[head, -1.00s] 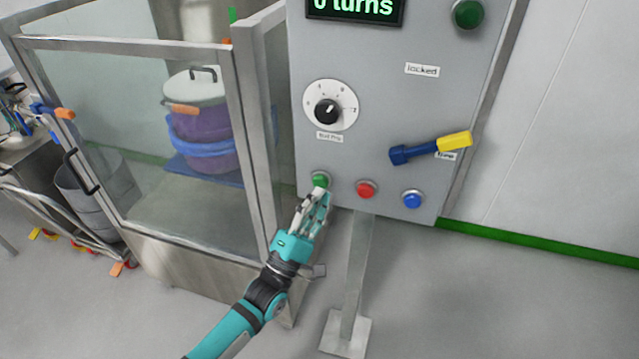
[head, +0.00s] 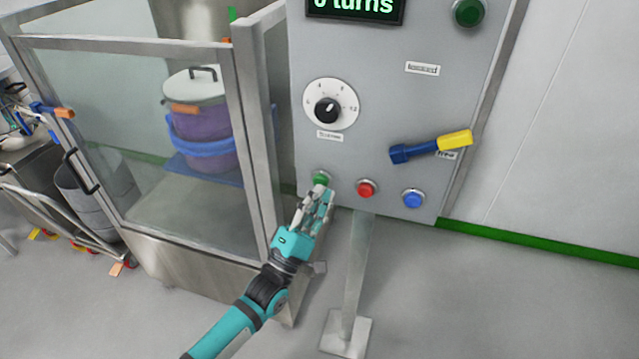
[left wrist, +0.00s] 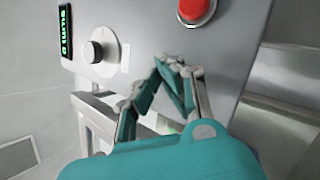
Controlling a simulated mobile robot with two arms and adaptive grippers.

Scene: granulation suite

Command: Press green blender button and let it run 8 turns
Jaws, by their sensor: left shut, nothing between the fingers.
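The grey control panel (head: 390,120) stands in the middle of the head view. The green button (head: 320,178) is at its lower left, with the red button (head: 366,188) and blue button (head: 412,198) to its right. My left gripper (head: 322,193) is shut and empty, its fingertips right below the green button; I cannot tell whether they touch it. In the left wrist view the fingers (left wrist: 178,68) are near the panel, and the red button (left wrist: 196,10) shows above them. The display (head: 354,8) reads "0 turns", cut off at the top. My right gripper is not in view.
A glazed enclosure (head: 236,130) with a purple, blue-banded drum (head: 205,135) stands left of the panel. The panel also carries a dial (head: 331,104), a blue-yellow lever (head: 432,147) and a green lamp (head: 468,12). A post (head: 356,270) stands below it. Floor at right is clear.

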